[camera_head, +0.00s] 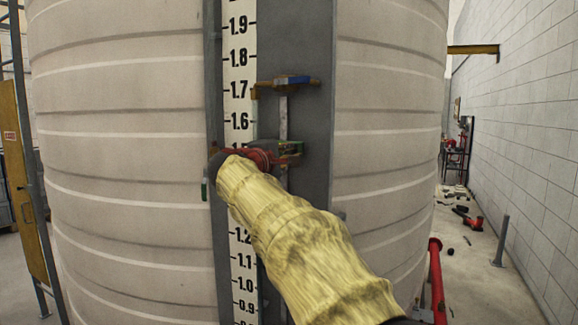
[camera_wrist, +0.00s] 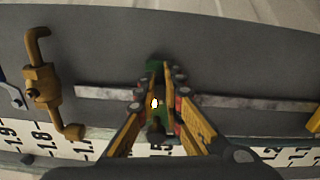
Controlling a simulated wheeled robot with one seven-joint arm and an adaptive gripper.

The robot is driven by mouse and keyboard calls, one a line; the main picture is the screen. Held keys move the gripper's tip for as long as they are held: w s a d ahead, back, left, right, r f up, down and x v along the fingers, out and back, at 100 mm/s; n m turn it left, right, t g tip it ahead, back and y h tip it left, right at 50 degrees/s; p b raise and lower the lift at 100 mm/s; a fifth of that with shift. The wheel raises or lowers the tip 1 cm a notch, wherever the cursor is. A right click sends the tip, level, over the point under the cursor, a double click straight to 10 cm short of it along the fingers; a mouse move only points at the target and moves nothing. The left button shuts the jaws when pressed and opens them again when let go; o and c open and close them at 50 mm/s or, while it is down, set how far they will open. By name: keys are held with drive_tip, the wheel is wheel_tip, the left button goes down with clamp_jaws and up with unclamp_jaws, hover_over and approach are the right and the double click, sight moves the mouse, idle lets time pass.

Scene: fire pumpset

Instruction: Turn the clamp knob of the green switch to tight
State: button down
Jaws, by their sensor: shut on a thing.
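The green switch (camera_head: 290,147) is on the grey vertical strip of the tank, beside the number scale, in the head view. A little of its green body (camera_wrist: 155,68) shows beyond my fingertips in the wrist view. My gripper (camera_wrist: 161,90) has its yellow fingers on both sides of the clamp knob (camera_wrist: 156,122), shut on it; the knob is mostly hidden between them. In the head view my gripper (camera_head: 264,157) is at the switch's left, and my sleeved arm covers what lies below. I cannot tell how tight the knob is.
A blue switch (camera_head: 291,79) with a brown-yellow clamp (camera_wrist: 42,85) is higher on the same strip. A pale metal rail (camera_wrist: 105,93) runs between the switches. The white tank (camera_head: 120,120) curves away on both sides. A red pipe (camera_head: 437,280) stands at lower right.

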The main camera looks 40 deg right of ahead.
drive_tip(key=shift+w+f+m+b, duration=0.1)
drive_tip(key=shift+f+m+b, duration=0.05)
drive_tip(key=shift+m+b, duration=0.45)
drive_tip(key=c, duration=1.9)
unclamp_jaws()
drive_tip(key=shift+a, duration=0.1)
drive_tip(key=v, duration=1.1)
drive_tip(key=shift+a, duration=0.45)
